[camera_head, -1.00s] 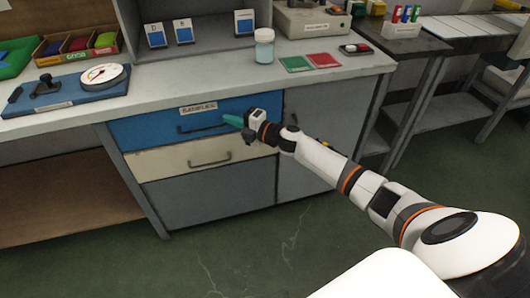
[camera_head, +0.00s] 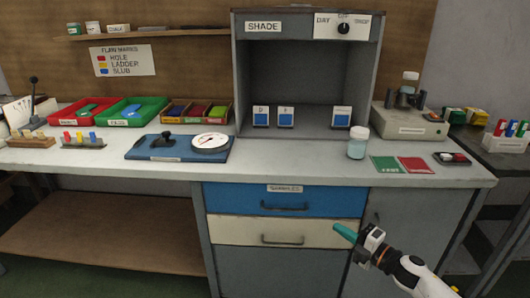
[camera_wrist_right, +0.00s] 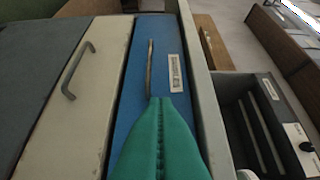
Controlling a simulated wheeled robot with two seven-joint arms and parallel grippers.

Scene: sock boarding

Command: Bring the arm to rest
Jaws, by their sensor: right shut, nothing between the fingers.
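My right gripper (camera_head: 345,233) is in front of the cabinet at the lower right of the head view. Its teal fingers are shut together with nothing between them. In the right wrist view the shut teal fingers (camera_wrist_right: 160,140) point toward the blue drawer (camera_wrist_right: 150,60) and its handle. I cannot tell the exact gap to the drawer front, but no contact shows. My right arm (camera_head: 410,272) comes in from the lower right. My left gripper is not in view.
The blue drawer (camera_head: 240,200) and cream drawer (camera_head: 235,231) look closed. On the worktop (camera_head: 300,172) are a jar (camera_head: 358,143), green and red cards, a dial gauge (camera_head: 209,142) on a blue board, and trays. A grey shade booth (camera_head: 242,90) stands behind.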

